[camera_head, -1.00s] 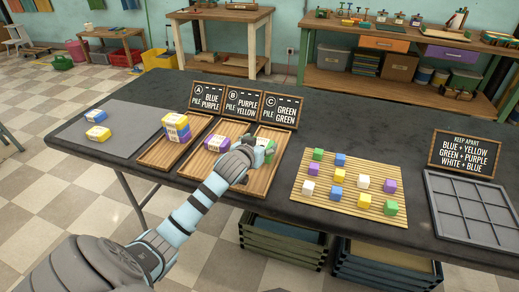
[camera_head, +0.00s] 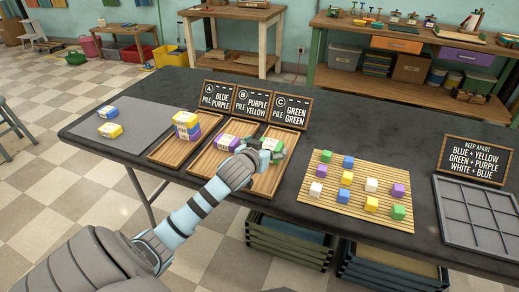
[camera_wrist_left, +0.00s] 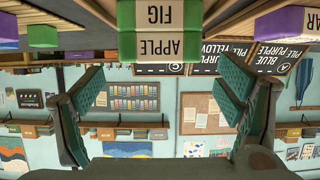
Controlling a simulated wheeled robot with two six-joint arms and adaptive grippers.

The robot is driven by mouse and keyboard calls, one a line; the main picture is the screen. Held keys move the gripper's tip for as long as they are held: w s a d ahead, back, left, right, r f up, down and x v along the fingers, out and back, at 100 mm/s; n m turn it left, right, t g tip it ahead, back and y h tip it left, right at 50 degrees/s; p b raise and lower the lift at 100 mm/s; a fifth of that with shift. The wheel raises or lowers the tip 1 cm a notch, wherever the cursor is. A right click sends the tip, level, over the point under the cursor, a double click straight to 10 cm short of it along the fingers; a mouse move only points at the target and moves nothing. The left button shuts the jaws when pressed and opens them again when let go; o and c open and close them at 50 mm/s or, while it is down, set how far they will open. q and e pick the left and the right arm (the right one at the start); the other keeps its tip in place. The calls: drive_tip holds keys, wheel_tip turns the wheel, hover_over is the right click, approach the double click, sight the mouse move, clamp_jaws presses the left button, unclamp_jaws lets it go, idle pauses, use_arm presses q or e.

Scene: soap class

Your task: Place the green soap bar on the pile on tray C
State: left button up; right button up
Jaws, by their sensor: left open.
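Two green soap bars (camera_head: 274,145) are on tray C (camera_head: 266,182), partly hidden by my left gripper in the head view. In the left wrist view, which is upside down, a bar labelled APPLE (camera_wrist_left: 160,46) lies on one labelled FIG (camera_wrist_left: 160,15), forming a stack. My left gripper (camera_head: 264,151) is at the near side of this stack. In the left wrist view its fingers (camera_wrist_left: 165,72) are wide apart and empty, with the stack just beyond and between their tips. The sign for C (camera_head: 292,110) reads PILE GREEN GREEN. My right gripper is not in view.
Tray A (camera_head: 167,155) holds a yellow and purple pile (camera_head: 186,125). A blue and a yellow bar lie on the grey mat (camera_head: 135,123). A bamboo mat (camera_head: 330,200) with cubes lies right of tray C.

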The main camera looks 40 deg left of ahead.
use_arm(q)
drive_tip(key=p+v, duration=0.2)
drive_tip(key=v, duration=0.7)
